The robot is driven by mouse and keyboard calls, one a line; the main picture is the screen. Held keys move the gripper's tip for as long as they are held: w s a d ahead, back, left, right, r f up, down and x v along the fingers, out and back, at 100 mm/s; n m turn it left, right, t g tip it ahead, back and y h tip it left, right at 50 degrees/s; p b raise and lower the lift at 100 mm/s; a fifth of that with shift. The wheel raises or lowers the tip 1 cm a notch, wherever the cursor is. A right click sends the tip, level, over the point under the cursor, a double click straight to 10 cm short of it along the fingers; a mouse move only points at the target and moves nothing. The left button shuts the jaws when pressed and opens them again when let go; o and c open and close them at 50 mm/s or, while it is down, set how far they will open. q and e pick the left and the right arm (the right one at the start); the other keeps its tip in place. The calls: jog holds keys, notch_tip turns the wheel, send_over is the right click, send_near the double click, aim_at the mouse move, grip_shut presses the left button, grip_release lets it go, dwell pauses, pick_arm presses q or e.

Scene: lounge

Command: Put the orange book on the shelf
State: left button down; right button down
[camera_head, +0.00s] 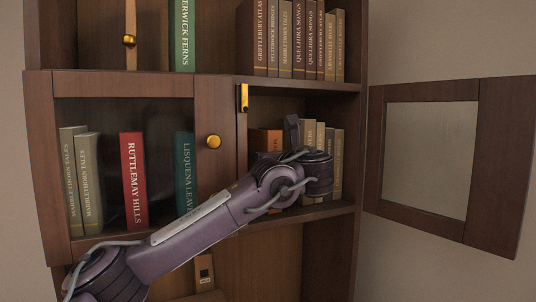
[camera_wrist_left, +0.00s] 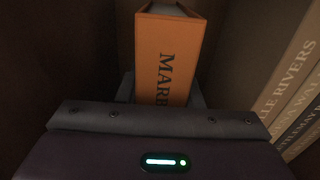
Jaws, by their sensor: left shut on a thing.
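The orange book (camera_head: 266,140) stands upright inside the open right compartment of the middle shelf (camera_head: 300,216), mostly hidden behind my left arm in the head view. In the left wrist view the orange book (camera_wrist_left: 167,60) shows its spine with dark letters beginning "MARB". My left gripper (camera_wrist_left: 160,100) is shut on the orange book, with the jaws at either side of its spine. In the head view my left gripper (camera_head: 291,140) reaches into the compartment. Whether the book's bottom touches the shelf board is hidden. My right gripper is not in view.
Several pale books (camera_head: 320,140) stand right of the orange book, also close on the right in the wrist view (camera_wrist_left: 290,95). The right door (camera_head: 480,160) is swung open. The left glass door (camera_head: 214,142) is closed before red and teal books.

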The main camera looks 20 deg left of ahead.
pick_arm(q)
jog(key=shift+s+d, duration=0.1)
jog(key=c, duration=1.4)
grip_release()
jog(key=o, duration=0.4)
jog(key=b+v, duration=0.4)
jog(key=v, duration=0.8)
